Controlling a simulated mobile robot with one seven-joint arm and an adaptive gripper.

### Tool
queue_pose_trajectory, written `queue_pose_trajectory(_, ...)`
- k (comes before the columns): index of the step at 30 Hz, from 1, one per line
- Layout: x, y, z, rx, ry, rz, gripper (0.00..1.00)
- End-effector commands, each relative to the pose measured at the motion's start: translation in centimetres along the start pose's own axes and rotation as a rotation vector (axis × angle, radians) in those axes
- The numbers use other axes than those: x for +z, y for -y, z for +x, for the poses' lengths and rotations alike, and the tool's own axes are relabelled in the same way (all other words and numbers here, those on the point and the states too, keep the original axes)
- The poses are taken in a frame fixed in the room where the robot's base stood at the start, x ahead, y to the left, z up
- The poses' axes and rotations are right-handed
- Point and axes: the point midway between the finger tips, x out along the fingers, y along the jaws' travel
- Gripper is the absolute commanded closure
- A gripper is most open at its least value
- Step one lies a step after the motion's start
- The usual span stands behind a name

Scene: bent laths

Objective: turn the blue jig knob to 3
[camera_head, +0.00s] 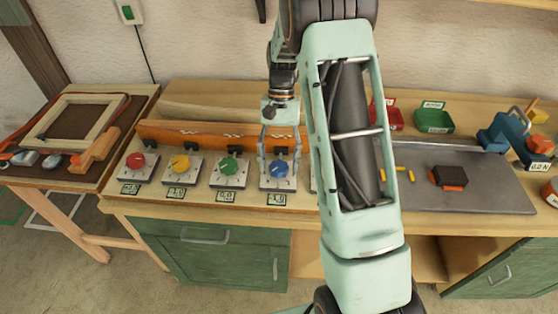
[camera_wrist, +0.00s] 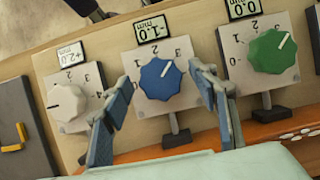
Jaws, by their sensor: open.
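The blue jig knob (camera_head: 279,169) sits on a pale square dial plate at the front of the bench, right of the green knob. In the wrist view the blue knob (camera_wrist: 160,79) has a white pointer line aimed up and right, near the numerals 2 and 3; the exact setting is hard to tell. Its display (camera_wrist: 152,29) reads -1.0 mm. My gripper (camera_head: 279,158) is open above the blue knob. In the wrist view my gripper (camera_wrist: 161,75) has one finger on each side of the knob, with visible gaps; contact is not seen.
The green knob (camera_wrist: 272,51) and white knob (camera_wrist: 67,102) flank the blue one closely. Red (camera_head: 136,160) and yellow (camera_head: 180,162) knobs stand farther left. An orange-brown lath (camera_head: 200,135) runs behind the row. My arm hides the bench to the right of the blue knob.

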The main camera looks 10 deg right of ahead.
Motion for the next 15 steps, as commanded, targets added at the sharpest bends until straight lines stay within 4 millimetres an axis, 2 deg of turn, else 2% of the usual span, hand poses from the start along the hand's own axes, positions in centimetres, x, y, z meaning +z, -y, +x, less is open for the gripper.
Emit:
queue_pose_trajectory(5, -0.1, 0.0, -1.2, -0.001, -0.004, 0.0, 0.46)
queue_pose_trajectory(15, -0.2, 0.0, -8.2, -0.001, -0.005, 0.0, 0.46)
